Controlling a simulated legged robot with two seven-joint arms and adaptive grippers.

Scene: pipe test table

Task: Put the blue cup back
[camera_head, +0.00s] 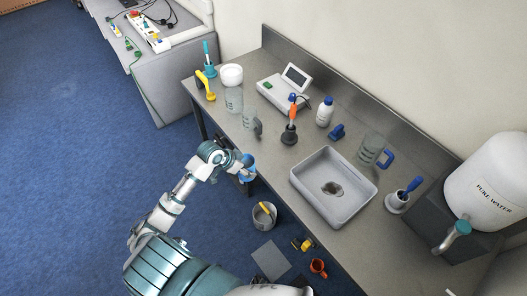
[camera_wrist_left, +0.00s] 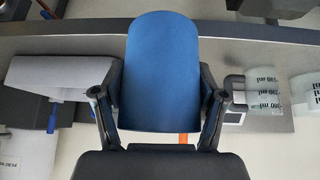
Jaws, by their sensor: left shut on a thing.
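My left gripper (camera_head: 243,170) is shut on the blue cup (camera_head: 249,160) near the table's front edge in the head view, partly hiding the cup. In the left wrist view the blue cup (camera_wrist_left: 162,70) fills the middle, with the gripper's two dark fingers (camera_wrist_left: 160,108) on either side of it. The steel table (camera_head: 262,142) lies beyond the gripper. I cannot tell the cup's exact height against the table top. My right gripper does not show.
Clear beakers (camera_head: 234,99), a grey tray (camera_head: 333,187) and a meter (camera_head: 284,85) stand on the table. A dark-based stand with an orange tool (camera_head: 290,130) is behind the cup. A bucket (camera_head: 264,216) and an orange mug (camera_head: 318,267) are on the floor.

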